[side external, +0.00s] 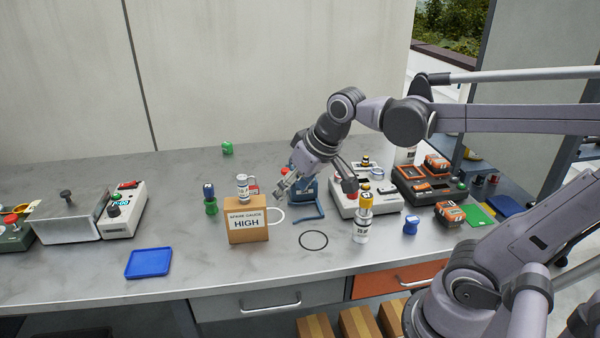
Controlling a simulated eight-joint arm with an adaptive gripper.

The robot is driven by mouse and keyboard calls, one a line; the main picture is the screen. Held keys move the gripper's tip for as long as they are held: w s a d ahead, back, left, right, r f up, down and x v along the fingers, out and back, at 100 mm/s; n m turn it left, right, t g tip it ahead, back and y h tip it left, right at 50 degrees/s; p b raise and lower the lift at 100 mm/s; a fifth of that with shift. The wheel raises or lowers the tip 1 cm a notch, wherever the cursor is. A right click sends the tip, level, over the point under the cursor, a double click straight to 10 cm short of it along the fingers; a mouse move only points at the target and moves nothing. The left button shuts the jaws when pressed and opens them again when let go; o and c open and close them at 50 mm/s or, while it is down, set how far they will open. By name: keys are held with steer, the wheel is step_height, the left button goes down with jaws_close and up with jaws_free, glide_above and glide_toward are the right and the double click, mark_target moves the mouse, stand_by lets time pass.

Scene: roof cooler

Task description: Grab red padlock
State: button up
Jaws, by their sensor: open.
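I cannot clearly make out a red padlock. A small red and white item (253,187) shows behind the cardboard box, partly hidden by a small white jar (242,186); I cannot tell what it is. I see nothing held between the fingers.
A black ring (313,240) lies in front. Yellow-topped containers (362,215) and a grey-white device (380,203) stand right. The bench is clear around the blue tray (149,263).

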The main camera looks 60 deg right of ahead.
steer(key=w+d+r+m+g, duration=0.1)
steer(key=w+d+r, duration=0.1)
steer(key=w, duration=0.5)
steer(key=m+g, duration=0.5)
glide_above(252, 186)
step_height(252, 186, down, 7)
steer(key=shift+f, duration=0.15)
step_height(252, 186, down, 11)
steer(key=shift+r, duration=0.2)
steer(key=c, duration=1.3)
